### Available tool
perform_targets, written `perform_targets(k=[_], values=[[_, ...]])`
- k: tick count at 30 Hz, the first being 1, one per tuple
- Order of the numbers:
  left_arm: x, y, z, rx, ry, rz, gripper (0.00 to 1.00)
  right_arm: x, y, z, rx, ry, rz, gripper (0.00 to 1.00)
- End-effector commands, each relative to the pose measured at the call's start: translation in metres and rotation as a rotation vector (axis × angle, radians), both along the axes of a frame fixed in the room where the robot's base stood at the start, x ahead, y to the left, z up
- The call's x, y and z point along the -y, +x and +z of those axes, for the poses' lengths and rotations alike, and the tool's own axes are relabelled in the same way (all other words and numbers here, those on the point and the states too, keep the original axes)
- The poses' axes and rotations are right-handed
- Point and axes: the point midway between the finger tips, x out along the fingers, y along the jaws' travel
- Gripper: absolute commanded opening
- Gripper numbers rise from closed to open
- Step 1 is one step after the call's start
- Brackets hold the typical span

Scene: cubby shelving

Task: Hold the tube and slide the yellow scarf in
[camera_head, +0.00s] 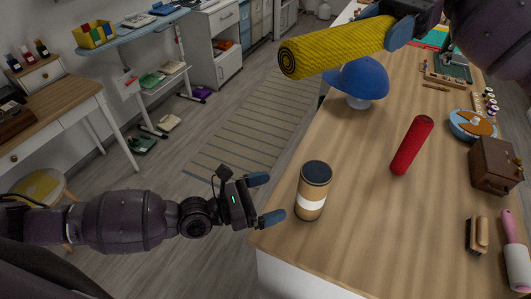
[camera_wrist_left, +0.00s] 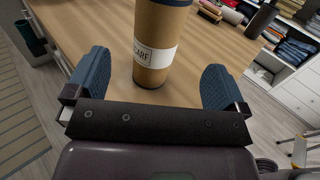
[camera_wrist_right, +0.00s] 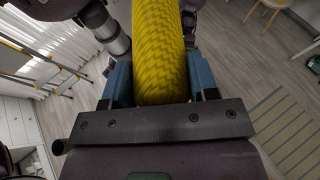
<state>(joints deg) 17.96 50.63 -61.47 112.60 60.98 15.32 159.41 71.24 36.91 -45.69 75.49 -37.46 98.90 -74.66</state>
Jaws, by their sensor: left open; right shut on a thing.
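The tube (camera_head: 313,190) is brown cardboard with a dark top and a white label band, upright near the left edge of the wooden table. In the left wrist view the tube (camera_wrist_left: 158,40) stands ahead, its label ending in "CARF". My left gripper (camera_head: 268,200) is open just left of the tube, its blue fingers apart and not touching it. The yellow scarf (camera_head: 335,49) is rolled up, with its spiral end facing left. My right gripper (camera_wrist_right: 160,85) is shut on the yellow scarf (camera_wrist_right: 160,45) and holds it in the air above the table's far left side.
A red roll (camera_head: 412,146) lies right of the tube. A blue cap (camera_head: 358,78) on a stand is behind it. A wooden box (camera_head: 494,166), a brush (camera_head: 477,235) and a blue bowl (camera_head: 461,128) are at the right. The table around the tube is clear.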

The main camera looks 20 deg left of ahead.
Motion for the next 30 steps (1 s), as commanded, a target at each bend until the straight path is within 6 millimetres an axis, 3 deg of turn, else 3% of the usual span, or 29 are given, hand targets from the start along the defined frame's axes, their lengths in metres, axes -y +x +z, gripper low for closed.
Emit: perform_targets(k=[21,30], values=[[0.082,0.055,0.001,0.003,-0.001,-0.001,1.0,0.0,0.0,0.0,0.001,0.001,0.0,0.27],[0.096,0.064,0.0,0.002,0.001,0.0,1.0,0.0,0.0,0.0,0.001,0.001,0.0,0.27]])
